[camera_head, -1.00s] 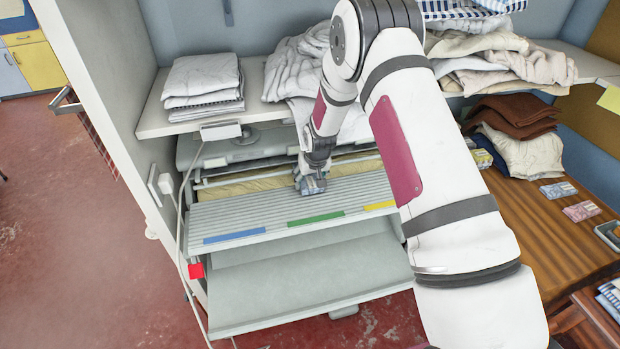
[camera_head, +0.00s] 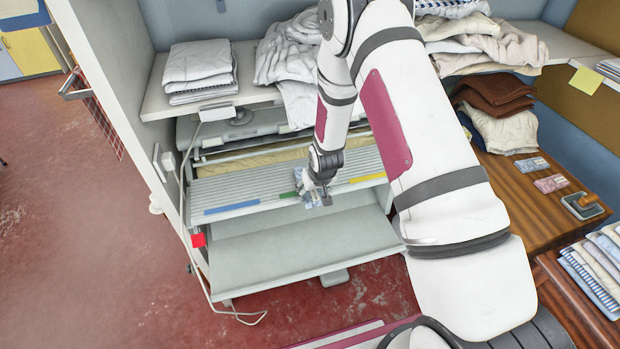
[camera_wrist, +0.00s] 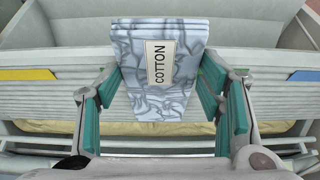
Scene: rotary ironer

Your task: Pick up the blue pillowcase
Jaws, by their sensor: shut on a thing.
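The pillowcase (camera_wrist: 135,85) is a small folded pale blue-grey marbled piece with a cream label reading COTTON. In the wrist view it sits between the teal fingers of my gripper (camera_wrist: 162,78), which is shut on it. In the head view my gripper (camera_head: 316,190) is over the front edge of the ironer's ribbed feed board (camera_head: 240,188), in front of the green strip. Only a little of the pillowcase (camera_head: 312,199) shows there; the rest is hidden by the gripper. I cannot tell whether it touches the board.
Blue (camera_head: 232,208) and yellow (camera_head: 367,178) strips mark the board's front edge. A pale lower tray (camera_head: 290,246) lies below. A shelf above holds folded white linen (camera_head: 198,68) and heaped cloth (camera_head: 290,55). A wooden table (camera_head: 520,205) with packets stands at the right.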

